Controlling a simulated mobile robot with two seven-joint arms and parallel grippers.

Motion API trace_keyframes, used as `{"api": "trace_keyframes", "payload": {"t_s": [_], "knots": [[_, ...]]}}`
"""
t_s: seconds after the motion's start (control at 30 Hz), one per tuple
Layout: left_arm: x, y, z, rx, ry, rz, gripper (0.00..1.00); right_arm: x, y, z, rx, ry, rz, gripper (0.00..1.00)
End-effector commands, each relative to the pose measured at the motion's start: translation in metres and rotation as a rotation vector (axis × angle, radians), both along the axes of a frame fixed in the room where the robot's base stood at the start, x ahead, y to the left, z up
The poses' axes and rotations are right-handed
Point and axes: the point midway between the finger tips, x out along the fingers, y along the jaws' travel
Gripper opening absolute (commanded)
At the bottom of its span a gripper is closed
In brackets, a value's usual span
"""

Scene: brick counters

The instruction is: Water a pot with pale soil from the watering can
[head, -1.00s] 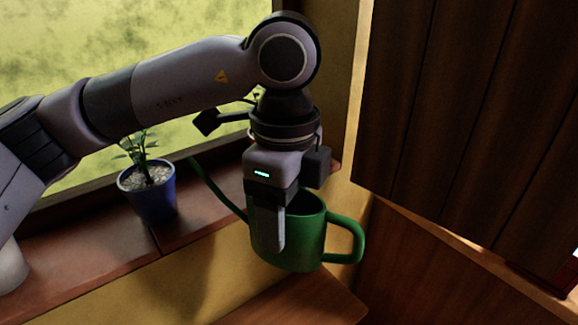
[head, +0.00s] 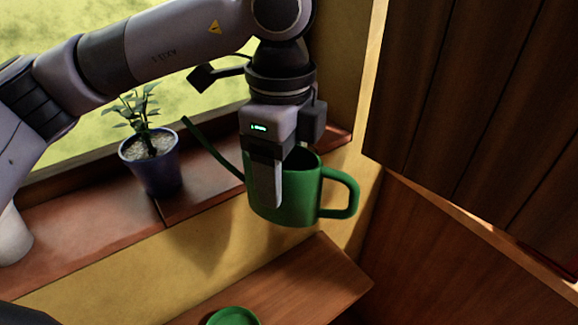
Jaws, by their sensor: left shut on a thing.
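My left gripper (head: 275,180) is shut on the wall of the green watering can (head: 300,193) and holds it in the air in front of the window sill. The can looks upright, with its spout pointing up and left and its handle on the right. A blue pot (head: 157,175) with a leafy plant stands on the sill, left of the spout tip and apart from it. Its soil (head: 136,149) looks pale grey. My right gripper is not in view.
The wooden sill (head: 200,195) runs below the window. A white object (head: 12,236) stands at its left end, partly cut off. A wooden surface (head: 310,278) lies below, with a green round thing (head: 233,316) at the bottom edge. Dark wooden panels (head: 470,90) stand at the right.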

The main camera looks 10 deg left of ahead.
Motion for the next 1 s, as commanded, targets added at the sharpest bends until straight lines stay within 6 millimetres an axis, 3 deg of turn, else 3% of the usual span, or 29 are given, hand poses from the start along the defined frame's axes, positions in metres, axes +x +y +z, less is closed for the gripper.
{"api": "trace_keyframes", "payload": {"t_s": [1.0], "knots": [[0.006,0.033,-0.008,-0.001,-0.002,0.001,0.10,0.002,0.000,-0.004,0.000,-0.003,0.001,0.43]]}}
